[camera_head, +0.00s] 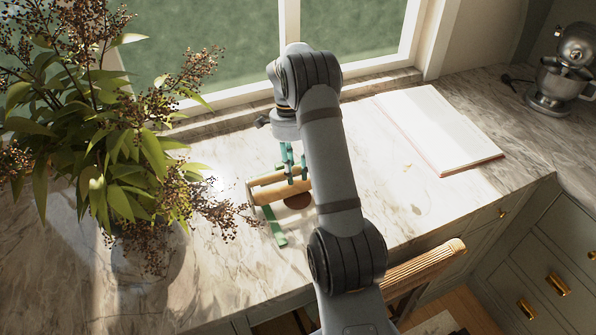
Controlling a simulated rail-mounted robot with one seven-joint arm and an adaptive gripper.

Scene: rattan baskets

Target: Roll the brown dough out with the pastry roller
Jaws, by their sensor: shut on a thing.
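The pastry roller (268,193) is a light wooden cylinder, lying left of my arm on the marble counter. A second wooden bar (265,179) shows just behind it, and green strips (274,226) lie at its left and front. My gripper (291,174), with teal fingers, points down and is shut on the roller near its right part. The brown dough (297,202) is a flat dark brown patch just in front of the roller, below the gripper. My arm hides the right end of the roller and possibly part of the dough.
A leafy potted plant (120,185) stands at the left, its berry twigs reaching close to the roller. An open book (440,130) lies at the right, and a stand mixer (562,75) stands at the far right. A window is behind.

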